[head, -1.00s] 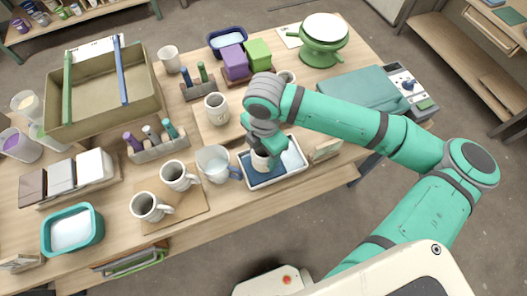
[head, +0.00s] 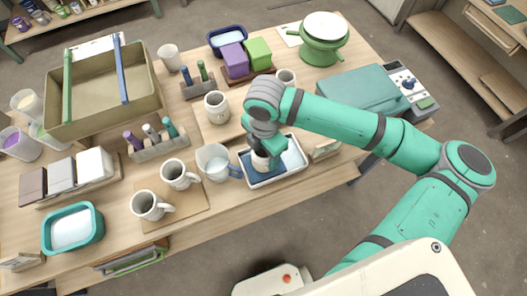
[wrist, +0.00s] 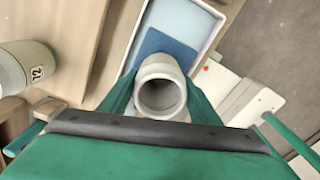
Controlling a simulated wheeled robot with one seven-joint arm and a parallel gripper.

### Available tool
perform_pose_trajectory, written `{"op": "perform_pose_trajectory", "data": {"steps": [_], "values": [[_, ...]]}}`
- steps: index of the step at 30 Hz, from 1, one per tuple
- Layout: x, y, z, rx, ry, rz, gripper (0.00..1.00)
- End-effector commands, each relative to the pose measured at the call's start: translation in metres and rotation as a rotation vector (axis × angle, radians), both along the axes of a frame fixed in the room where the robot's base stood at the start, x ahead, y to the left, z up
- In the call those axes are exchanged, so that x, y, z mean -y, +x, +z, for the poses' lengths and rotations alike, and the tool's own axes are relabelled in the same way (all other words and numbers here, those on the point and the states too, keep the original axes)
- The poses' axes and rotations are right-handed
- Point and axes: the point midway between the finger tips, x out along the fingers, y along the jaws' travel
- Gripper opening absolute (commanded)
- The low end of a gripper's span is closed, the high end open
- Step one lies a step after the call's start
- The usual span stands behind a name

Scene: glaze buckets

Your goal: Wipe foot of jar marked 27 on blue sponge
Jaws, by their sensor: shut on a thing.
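My gripper (head: 263,143) is shut on a pale jar (head: 261,161) and holds it upright over the white tray (head: 285,179). The jar's open mouth shows between my fingers in the wrist view (wrist: 162,95). No number shows on the held jar. The blue sponge (wrist: 168,50) lies in the tray, directly under and behind the jar; its edge also shows in the head view (head: 249,170). The jar's foot is hidden, so I cannot tell whether it touches the sponge. Another pale jar (head: 217,107), with dark marks, stands behind the tray.
Two mugs (head: 150,206) stand on a board at the front left. A small card stand (head: 325,150) is right of the tray, and a teal case (head: 360,88) lies farther right.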

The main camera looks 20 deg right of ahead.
Motion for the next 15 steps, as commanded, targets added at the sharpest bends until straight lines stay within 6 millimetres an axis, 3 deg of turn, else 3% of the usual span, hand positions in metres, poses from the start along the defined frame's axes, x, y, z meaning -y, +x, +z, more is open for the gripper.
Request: {"op": "perform_pose_trajectory", "data": {"steps": [15], "values": [[0.028,0.001,0.0,0.001,-0.001,-0.003,0.25]]}}
